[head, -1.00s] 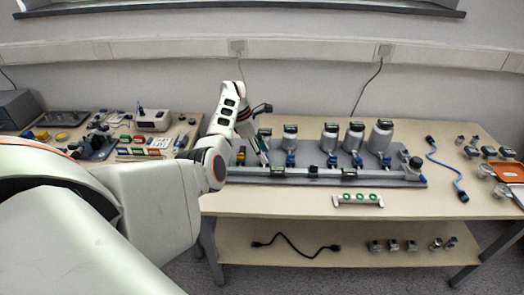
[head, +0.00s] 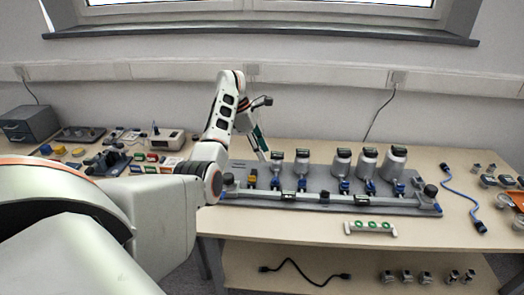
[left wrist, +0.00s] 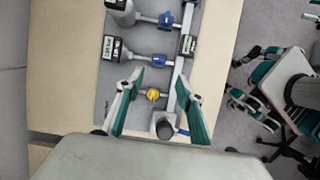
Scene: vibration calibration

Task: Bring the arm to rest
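My left arm comes in from the left in the head view, and its elbow rises above the bench. My left gripper (head: 262,146) points down above the left end of a grey fixture plate (head: 310,177). In the left wrist view its two green-and-white fingers stand wide apart, and the gripper (left wrist: 160,84) is open and empty. A yellow valve knob (left wrist: 153,94) shows between the fingers, and I see no contact with it. My right gripper is not in view.
Several dark-capped canisters (head: 342,163) stand along the plate with blue valves in front. A white holder with green rings (head: 371,228) sits near the bench's front edge. A blue cable (head: 461,197) lies at right. A grey box (head: 28,122) stands far left.

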